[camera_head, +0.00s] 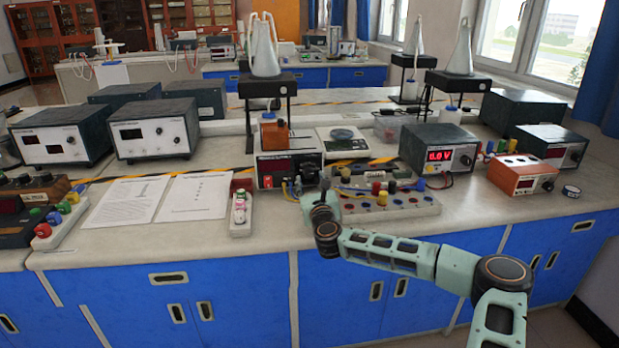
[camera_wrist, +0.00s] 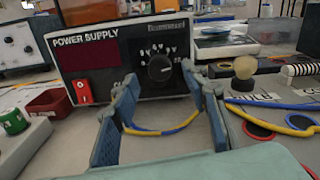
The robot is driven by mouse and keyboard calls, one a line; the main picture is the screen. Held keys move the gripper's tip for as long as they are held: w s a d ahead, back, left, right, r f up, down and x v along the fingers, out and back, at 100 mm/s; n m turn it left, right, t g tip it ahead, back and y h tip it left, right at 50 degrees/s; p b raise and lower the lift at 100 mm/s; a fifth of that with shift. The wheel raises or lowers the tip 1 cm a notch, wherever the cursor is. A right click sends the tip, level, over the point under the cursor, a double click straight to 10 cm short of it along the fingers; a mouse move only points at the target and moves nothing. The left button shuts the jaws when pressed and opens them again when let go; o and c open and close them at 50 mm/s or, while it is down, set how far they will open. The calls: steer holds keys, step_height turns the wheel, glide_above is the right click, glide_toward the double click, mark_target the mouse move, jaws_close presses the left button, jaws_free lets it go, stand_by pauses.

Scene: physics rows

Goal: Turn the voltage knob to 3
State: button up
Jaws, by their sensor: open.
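The voltage knob (camera_wrist: 159,68) is a round black dial with a pale pointer mark on the front of the power supply (camera_wrist: 90,52), with white markings around it. The exact setting is too small to read. The power supply also shows in the head view (camera_head: 270,169), behind my arm's end. My gripper (camera_wrist: 163,84) is open in the wrist view, its two blue-grey fingers spread on either side below the knob. The knob appears between and beyond the fingertips; I cannot tell whether they touch it. In the head view my gripper (camera_head: 312,178) is small and partly hidden.
A red switch (camera_wrist: 82,92) sits left of the knob. Yellow and blue wires (camera_wrist: 165,130) run below it between the fingers. A circuit board with coloured terminals (camera_head: 385,200) lies to the right. A white power strip (camera_head: 240,212) and papers (camera_head: 165,197) lie left.

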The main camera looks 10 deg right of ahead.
mark_target(309, 174)
steer(key=shift+w, duration=1.7)
jaws_close()
